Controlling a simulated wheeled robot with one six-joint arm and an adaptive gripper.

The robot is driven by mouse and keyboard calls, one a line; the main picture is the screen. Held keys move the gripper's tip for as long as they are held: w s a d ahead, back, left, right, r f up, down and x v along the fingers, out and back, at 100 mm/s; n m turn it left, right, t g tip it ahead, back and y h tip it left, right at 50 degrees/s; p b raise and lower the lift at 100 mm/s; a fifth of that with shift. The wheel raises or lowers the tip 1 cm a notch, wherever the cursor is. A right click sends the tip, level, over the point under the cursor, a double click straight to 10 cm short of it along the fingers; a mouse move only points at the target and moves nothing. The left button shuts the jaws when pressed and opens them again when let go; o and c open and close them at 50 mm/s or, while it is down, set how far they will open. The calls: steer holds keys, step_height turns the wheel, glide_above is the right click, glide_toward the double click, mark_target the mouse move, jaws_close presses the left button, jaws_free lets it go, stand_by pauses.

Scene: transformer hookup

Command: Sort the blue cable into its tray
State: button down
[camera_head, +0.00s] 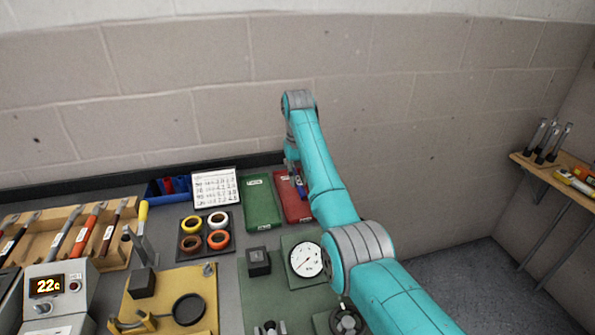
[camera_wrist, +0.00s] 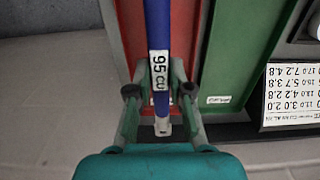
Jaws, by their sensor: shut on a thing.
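My gripper (camera_head: 294,178) is shut on the blue cable, with one finger on each side of it. The gripper also shows in the wrist view (camera_wrist: 160,92). The blue cable (camera_wrist: 157,25) runs up out of the top of the wrist view, with a white "95 CU" label and a pale end near the fingers. In the head view only a bit of the blue cable (camera_head: 300,192) shows, beside my arm. The cable is over the red tray (camera_head: 283,187); I cannot tell whether it touches it. The green tray (camera_head: 262,205) lies just left of the red one.
A blue bin (camera_head: 157,197) with red and blue pieces stands at the back left. A white chart (camera_head: 215,189) and a dark holder with coloured rings (camera_head: 205,234) lie left of the green tray. A round gauge (camera_head: 306,259) is in front. The wall is close behind.

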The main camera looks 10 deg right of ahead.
mark_target(298, 202)
steer(key=shift+f, duration=3.4)
steer(key=c, duration=1)
jaws_free()
steer(key=shift+r, duration=3.5)
